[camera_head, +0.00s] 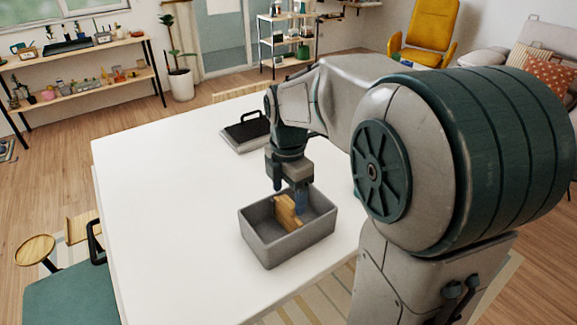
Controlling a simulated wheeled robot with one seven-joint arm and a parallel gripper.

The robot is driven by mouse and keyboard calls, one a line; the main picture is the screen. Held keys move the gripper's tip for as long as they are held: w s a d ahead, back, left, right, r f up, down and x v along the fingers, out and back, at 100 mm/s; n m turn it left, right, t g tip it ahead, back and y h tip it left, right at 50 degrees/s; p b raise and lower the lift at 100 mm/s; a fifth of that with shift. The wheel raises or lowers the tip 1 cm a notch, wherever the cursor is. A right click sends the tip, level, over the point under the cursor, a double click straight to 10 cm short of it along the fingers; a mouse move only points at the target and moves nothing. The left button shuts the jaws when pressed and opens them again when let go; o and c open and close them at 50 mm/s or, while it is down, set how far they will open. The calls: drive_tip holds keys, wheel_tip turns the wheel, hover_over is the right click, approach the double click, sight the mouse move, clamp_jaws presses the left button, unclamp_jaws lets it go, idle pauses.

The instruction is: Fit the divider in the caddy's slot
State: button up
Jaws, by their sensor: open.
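The caddy (268,252) is a grey open box near the front right of the white table. The divider (287,210) is a light wooden board inside the caddy, near its middle, and its top reaches about the height of the rim. I cannot tell whether its lower edge sits in the slot; the slot is hidden. My gripper (289,190) points down over the caddy, open. One finger is at the far left of the divider and the other, bluish, reaches down close to its right side. I cannot tell whether either finger touches it.
A dark tray-like object with a black handle (247,131) lies on the white table (175,190) behind the caddy. The table's left side is clear. A green chair (65,297) stands at the front left. My arm hides the table's right side.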

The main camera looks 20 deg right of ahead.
wheel_tip(320, 180, up, 12)
drive_tip(key=shift+r, duration=0.15)
idle(0.4)
drive_tip(key=s+f+m+t, duration=0.3)
drive_tip(key=s+f+m, duration=0.9)
drive_tip(key=m, duration=0.9)
drive_tip(key=shift+s+f+m, duration=0.35)
drive_tip(key=shift+s+m, duration=0.05)
drive_tip(key=shift+s, duration=0.6)
